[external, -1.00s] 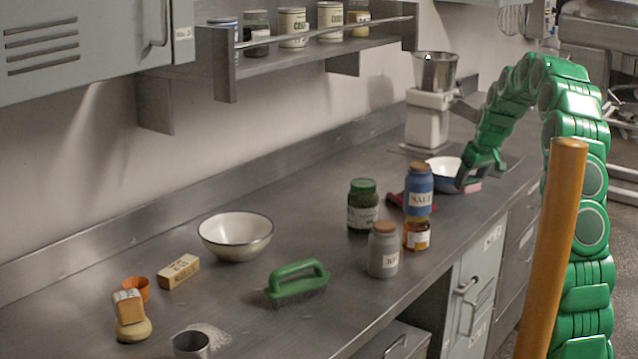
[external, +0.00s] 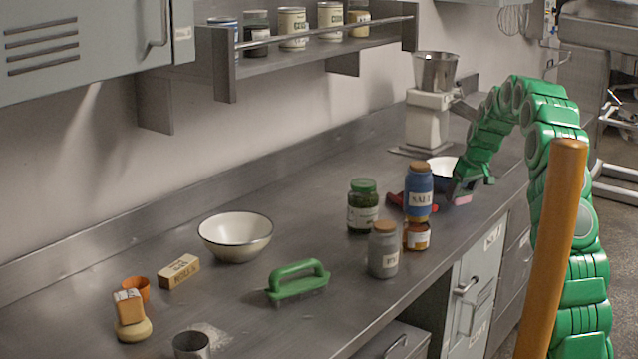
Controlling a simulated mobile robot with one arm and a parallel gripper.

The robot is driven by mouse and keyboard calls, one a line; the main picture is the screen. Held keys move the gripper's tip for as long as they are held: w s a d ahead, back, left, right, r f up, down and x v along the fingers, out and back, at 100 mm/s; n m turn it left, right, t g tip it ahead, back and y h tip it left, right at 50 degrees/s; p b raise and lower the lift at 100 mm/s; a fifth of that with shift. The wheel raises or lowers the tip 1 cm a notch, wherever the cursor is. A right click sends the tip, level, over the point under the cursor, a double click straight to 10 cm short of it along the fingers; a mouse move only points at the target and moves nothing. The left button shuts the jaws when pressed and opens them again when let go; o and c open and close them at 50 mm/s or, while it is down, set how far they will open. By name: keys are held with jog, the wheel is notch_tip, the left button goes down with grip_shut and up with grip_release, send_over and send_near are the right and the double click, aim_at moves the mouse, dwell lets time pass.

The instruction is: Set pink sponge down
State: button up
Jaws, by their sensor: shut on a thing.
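The pink sponge (external: 462,199) is at the far right part of the steel counter, just right of the blue salt jar (external: 418,190). My gripper (external: 460,190) points down and is shut on the sponge, whose lower part shows beneath the fingers. The sponge is at or very near the counter top; I cannot tell whether it touches. A white and blue bowl (external: 441,166) stands just behind my gripper and is partly hidden by it.
A red-handled thing (external: 396,199) lies behind the salt jar. A green-lidded jar (external: 363,207), a grey jar (external: 383,250) and an amber jar (external: 417,236) stand nearby. A grinder (external: 428,112) stands at the back. The counter front edge is close on the right.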

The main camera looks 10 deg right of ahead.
aim_at(463, 193)
jog(key=shift+w+f, duration=0.2)
jog(key=shift+f, duration=1.55)
jog(key=o, duration=1)
jog(key=shift+f, duration=0.1)
jog(key=v, duration=1.2)
